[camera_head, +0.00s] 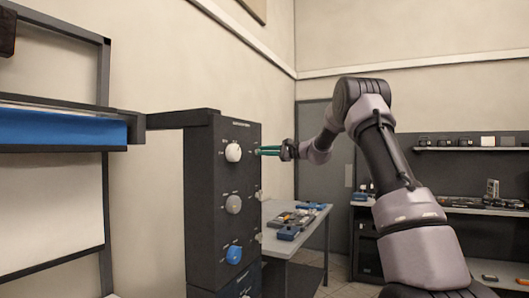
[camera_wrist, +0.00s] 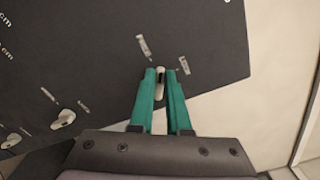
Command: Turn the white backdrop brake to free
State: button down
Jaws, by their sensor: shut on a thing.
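A dark control panel (camera_head: 197,200) stands by the left wall with a white knob (camera_head: 233,152) at its top, a grey knob (camera_head: 233,204) below and a blue knob (camera_head: 235,254) lower still. My gripper (camera_head: 259,151) reaches in from the right at the height of the white knob. In the wrist view its green fingers (camera_wrist: 167,77) are shut on a small pale lever, the white backdrop brake (camera_wrist: 160,73), near the panel's edge. Two small labels lie beyond the lever, too blurred to read. Its exact turn is hard to tell.
Another pale brake lever (camera_wrist: 65,118) sits to the left in the wrist view. A frame with a blue roll (camera_head: 60,127) and white sheet is at the left. A table (camera_head: 312,240) with several tools stands behind the panel; shelves are at the right.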

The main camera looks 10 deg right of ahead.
jog(key=n, duration=0.5)
jog(key=shift+s+f+n, duration=0.1)
jog(key=shift+f+n, duration=0.3)
dwell(0.4)
jog(key=c, duration=0.9)
grip_release()
jog(key=v, duration=1)
jog(key=shift+s+d, duration=0.2)
jog(key=shift+d, duration=0.15)
